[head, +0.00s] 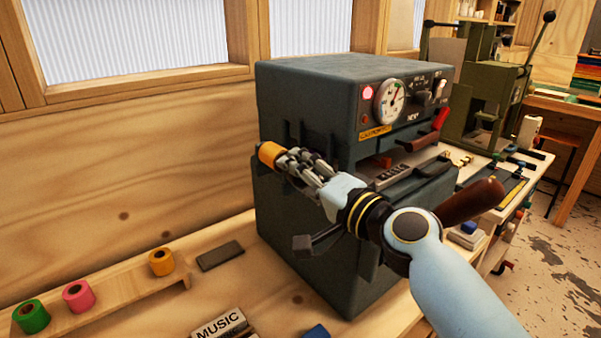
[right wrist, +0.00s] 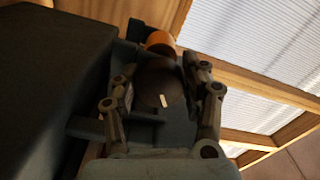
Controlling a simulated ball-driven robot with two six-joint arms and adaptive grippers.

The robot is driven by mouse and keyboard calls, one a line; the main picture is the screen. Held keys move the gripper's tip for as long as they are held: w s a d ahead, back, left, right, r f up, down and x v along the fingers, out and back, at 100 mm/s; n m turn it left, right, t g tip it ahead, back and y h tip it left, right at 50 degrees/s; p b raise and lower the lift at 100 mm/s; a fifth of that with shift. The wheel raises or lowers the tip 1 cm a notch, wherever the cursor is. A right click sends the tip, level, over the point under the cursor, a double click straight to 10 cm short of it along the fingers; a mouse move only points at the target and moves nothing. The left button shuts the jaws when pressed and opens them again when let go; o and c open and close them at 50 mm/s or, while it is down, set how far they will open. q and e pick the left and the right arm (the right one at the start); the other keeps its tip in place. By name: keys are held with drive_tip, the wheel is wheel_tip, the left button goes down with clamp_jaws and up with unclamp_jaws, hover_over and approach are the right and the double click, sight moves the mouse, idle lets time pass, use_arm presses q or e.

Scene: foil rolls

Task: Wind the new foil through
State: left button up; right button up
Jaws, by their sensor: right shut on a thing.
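The dark grey foil machine (head: 300,110) stands on the bench against the wall. An orange foil roll (head: 269,153) sits at its left side; it also shows in the right wrist view (right wrist: 160,41). My right gripper (head: 296,163) is at that side, just in front of the orange roll. In the right wrist view its fingers (right wrist: 163,88) are shut on a dark round knob (right wrist: 150,85) with a white mark. The knob is between the fingers and the orange roll. The foil strip itself cannot be made out. My left gripper is not in view.
A wooden rack (head: 122,297) at the lower left holds a green roll (head: 31,316), a pink roll (head: 78,296) and a yellow-orange roll (head: 162,262). A dark flat block (head: 220,255) and a MUSIC block (head: 220,326) lie on the bench. A green press (head: 490,95) stands behind right.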

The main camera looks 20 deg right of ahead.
drive_tip(key=shift+m, duration=0.6)
drive_tip(key=o, duration=1.2)
drive_tip(key=shift+s, duration=0.1)
drive_tip(key=v, duration=1.2)
